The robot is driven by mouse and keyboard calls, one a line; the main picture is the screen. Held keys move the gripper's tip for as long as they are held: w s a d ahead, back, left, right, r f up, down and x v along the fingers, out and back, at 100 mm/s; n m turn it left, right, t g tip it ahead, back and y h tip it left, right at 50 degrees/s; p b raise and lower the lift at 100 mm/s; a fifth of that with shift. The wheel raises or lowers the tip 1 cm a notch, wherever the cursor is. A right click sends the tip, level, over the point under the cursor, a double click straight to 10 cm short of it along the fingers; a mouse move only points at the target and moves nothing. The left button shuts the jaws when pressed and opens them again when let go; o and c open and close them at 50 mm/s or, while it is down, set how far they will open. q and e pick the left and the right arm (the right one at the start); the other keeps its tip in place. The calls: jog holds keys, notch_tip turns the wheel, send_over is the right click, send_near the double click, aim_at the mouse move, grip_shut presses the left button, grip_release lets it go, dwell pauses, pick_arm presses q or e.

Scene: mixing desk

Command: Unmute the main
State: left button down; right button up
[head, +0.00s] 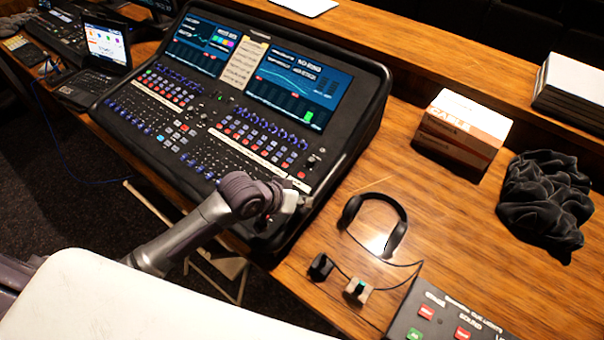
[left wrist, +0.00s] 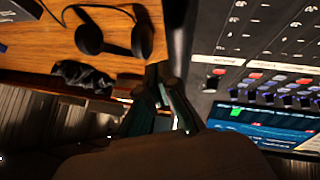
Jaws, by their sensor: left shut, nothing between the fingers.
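The mixing desk (head: 352,128) is a large black console with two lit screens, rows of coloured buttons and blue knobs, and faders. It also shows on the right of the left wrist view (left wrist: 216,36). My left gripper (head: 292,203) is shut and empty at the console's lower right corner. In the left wrist view its fingers (left wrist: 157,78) point towards the console's side edge. A small red button (head: 301,175) lies near that corner, just beyond the gripper. I cannot read which button is the main mute. The arm and gripper hide part of the lower right controls.
Black headphones (head: 402,222), small connectors (head: 358,289) and a control box (head: 440,312) with red and green buttons lie to the right. Cable boxes (head: 462,130) and a dark cloth (head: 545,200) are farther right. A laptop (head: 105,50) stands at the left.

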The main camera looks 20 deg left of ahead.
aim_at(301, 175)
pick_arm(q)
jog(key=w+a+r+n+t, duration=0.1)
jog(key=w+a+r, duration=0.4)
jog(key=w, duration=0.5)
jog(key=shift+r+n+t+h, duration=0.4)
jog(key=shift+r+n, duration=0.4)
jog(key=shift+n, duration=0.1)
pick_arm(e)
jog(key=shift+s+d+r, duration=0.1)
jog(key=shift+d+r, duration=0.1)
pick_arm(q)
jog(key=shift+f, duration=0.1)
pick_arm(e)
jog(key=shift+d+f, duration=0.15)
jog(key=shift+d, duration=0.05)
